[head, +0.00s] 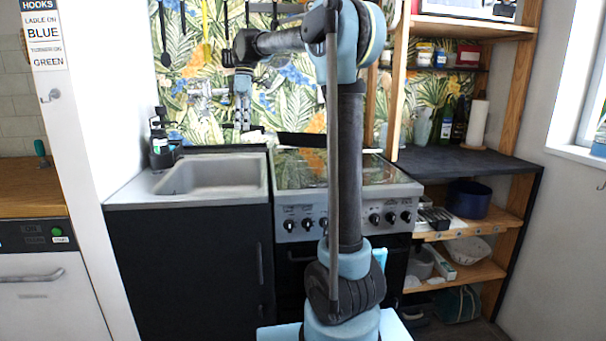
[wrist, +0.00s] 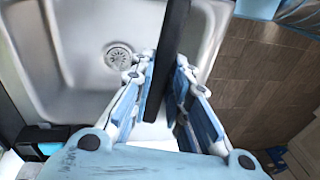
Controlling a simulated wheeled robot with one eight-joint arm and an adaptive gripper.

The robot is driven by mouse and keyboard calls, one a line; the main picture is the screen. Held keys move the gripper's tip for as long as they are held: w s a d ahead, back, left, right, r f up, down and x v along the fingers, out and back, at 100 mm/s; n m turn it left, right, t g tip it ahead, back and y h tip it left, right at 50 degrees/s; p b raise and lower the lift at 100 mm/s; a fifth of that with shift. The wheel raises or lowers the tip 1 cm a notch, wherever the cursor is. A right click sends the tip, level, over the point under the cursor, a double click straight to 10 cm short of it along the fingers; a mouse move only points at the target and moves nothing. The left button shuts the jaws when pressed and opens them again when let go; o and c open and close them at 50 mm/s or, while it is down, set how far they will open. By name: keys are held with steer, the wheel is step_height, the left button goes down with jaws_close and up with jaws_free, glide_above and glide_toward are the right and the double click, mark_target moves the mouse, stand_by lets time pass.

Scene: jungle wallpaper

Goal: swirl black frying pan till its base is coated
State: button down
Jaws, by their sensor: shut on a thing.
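The black frying pan (head: 300,140) shows in the head view as a dark, nearly edge-on shape above the back of the stove, partly behind my arm. My gripper (head: 243,126) points down just left of it, above the sink's right edge. In the wrist view a long black bar, which looks like the pan's handle (wrist: 173,45), runs between the fingers of my gripper (wrist: 164,66), and they are shut on it. The pan's bowl and inside base are not visible in the wrist view, so its coating cannot be seen.
The stove (head: 345,172) has a glossy top and front knobs. The steel sink (head: 205,176) is left of it, with soap bottles (head: 160,150) at its back left. A dark counter (head: 455,162) with bottles and a paper roll (head: 478,123) is at right. Utensils hang behind.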

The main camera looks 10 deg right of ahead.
stand_by(0.5)
steer(key=shift+s+a+f+h, duration=0.1)
steer(key=shift+a+f+h, duration=0.15)
steer(key=shift+f, duration=0.35)
steer(key=shift+w+a+f+h, duration=0.1)
steer(key=shift+f+h, duration=0.25)
steer(key=shift+f, duration=0.2)
steer(key=shift+s+a+f+h, duration=0.1)
steer(key=shift+a+f+h, duration=0.15)
steer(key=shift+f, duration=0.35)
steer(key=shift+s+a+f+t+h, duration=0.1)
steer(key=shift+s+f+t+h, duration=0.1)
steer(key=shift+f+t+h, duration=0.3)
steer(key=shift+s+a+f+t+h, duration=0.1)
steer(key=shift+s+f+h, duration=0.15)
steer(key=shift+f, duration=0.4)
steer(key=shift+s+r+t, duration=0.15)
steer(key=shift+s+t, duration=0.2)
steer(key=shift+t, duration=0.55)
steer(key=r, duration=0.1)
steer(key=r+t+y, duration=0.1)
steer(key=shift+s+d+r, duration=0.2)
steer(key=shift+s+r, duration=0.2)
